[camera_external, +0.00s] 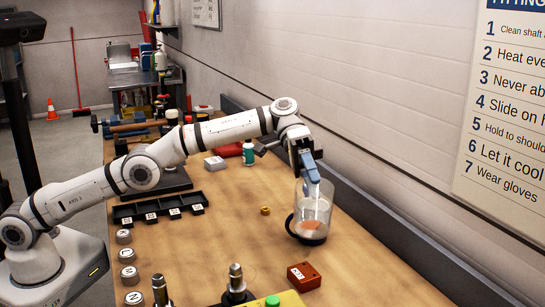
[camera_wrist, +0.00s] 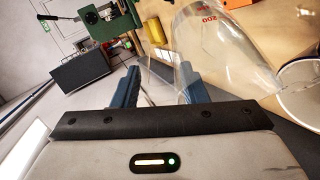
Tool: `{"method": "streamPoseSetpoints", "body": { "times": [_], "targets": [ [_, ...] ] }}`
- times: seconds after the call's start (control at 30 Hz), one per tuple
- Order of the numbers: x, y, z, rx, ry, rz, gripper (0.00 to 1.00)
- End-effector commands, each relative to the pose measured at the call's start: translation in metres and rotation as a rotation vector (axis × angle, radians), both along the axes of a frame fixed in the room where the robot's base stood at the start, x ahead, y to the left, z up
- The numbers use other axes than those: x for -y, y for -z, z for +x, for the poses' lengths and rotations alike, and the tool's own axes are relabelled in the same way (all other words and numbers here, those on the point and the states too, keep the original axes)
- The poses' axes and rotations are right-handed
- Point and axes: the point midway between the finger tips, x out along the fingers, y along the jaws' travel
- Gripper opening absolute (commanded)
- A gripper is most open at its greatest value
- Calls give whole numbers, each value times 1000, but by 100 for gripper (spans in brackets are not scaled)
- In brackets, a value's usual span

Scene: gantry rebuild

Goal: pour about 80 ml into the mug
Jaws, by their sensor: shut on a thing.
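My gripper (camera_external: 309,168) points down over the right part of the bench, its blue fingers shut on a clear beaker (camera_external: 325,195). In the wrist view the fingers (camera_wrist: 158,88) grip the beaker (camera_wrist: 215,45), which carries red markings including "200". The mug (camera_external: 291,226) is below the gripper, with a dark rim and handle, seen partly through or behind the clear beaker. It also shows in the wrist view (camera_wrist: 300,82) at the right edge, with a pale inside. An orange-brown patch shows at the mug; I cannot tell whether it is liquid. The beaker's tilt and liquid level are unclear.
A red-brown block (camera_external: 303,276) lies in front of the mug. A small brass ring (camera_external: 265,210) lies to its left. A black tray (camera_external: 160,207) and several round weights stand at left. The wall is close on the right.

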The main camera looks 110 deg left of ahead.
Motion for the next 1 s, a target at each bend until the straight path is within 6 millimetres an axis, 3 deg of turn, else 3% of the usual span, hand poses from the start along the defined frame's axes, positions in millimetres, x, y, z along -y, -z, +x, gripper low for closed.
{"method": "streamPoseSetpoints", "body": {
  "times": [0.07,0.2,0.6,1.0],
  "targets": [
    [16,-18,3,-21,5,123,1],
    [20,-2,6,-47,-1,219,1],
    [32,13,9,-82,-5,382,1],
    [33,15,9,-86,-5,398,1]
  ]
}}
